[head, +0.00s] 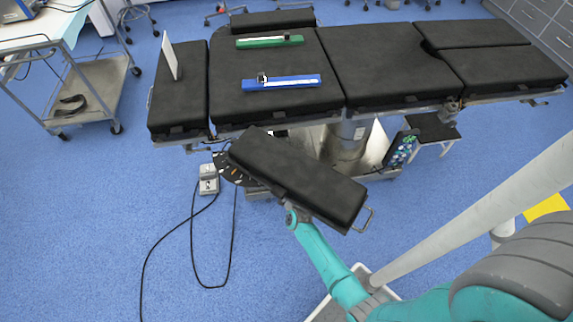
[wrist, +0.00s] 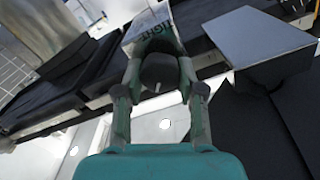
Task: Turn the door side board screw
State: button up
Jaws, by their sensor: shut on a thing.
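The dark screw knob (wrist: 160,72) is in the middle of the wrist view, with a light line on its face. My gripper (wrist: 160,62) has its teal fingers on both sides of the knob and is shut on it. A pale plate marked "TIGHT" (wrist: 150,22) is just behind the knob. In the head view the black padded board (head: 300,180) juts from the table's near side at an angle. My teal arm reaches up to the board's near edge, and my fingers and the knob are hidden there. I cannot tell how far the screw is turned.
The operating table (head: 375,62) with black pads spans the back. Blue (head: 290,83) and green (head: 262,43) bars and an upright white panel (head: 170,57) are on it. A foot pedal (head: 208,180) with cables lies on the floor. A trolley (head: 92,88) stands left. The near-left floor is otherwise open.

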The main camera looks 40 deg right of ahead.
jog(key=m, duration=2.1)
jog(key=shift+f, duration=0.35)
jog(key=shift+m, duration=0.5)
jog(key=shift+s, duration=0.1)
jog(key=o, duration=1.1)
jog(key=shift+o, duration=0.2)
jog(key=v, duration=1.2)
